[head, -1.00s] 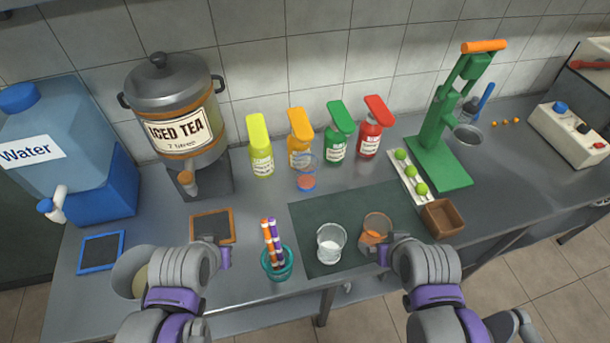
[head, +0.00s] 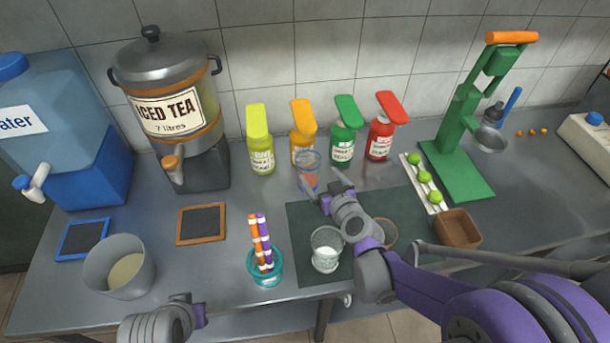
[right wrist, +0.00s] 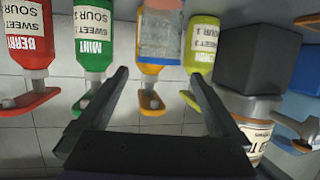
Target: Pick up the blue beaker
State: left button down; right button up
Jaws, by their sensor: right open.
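The blue beaker (head: 308,160) is a clear cup with a bluish tint. It stands upright on the counter in front of the orange bottle. In the right wrist view the beaker (right wrist: 160,35) appears upside down, between and beyond the fingertips. My right gripper (head: 323,181) is open, just in front of the beaker, its fingers pointing at it. In the right wrist view the open fingers (right wrist: 158,75) have nothing between them. I cannot tell whether a finger touches the beaker. My left gripper (head: 199,314) is at the bottom edge, its jaws unclear.
Yellow (head: 260,155), orange (head: 301,128), green (head: 343,145) and red (head: 380,140) bottles stand behind. A clear beaker of white grains (head: 326,250) and an orange-tinted beaker (head: 387,233), partly hidden by my arm, stand on the dark mat (head: 300,215).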

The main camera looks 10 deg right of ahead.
aim_at(313, 169)
jog(key=x, duration=0.8)
jog(key=shift+d+f, duration=0.1)
jog(key=shift+f, duration=0.15)
grip_shut()
jog(key=shift+r, duration=0.25)
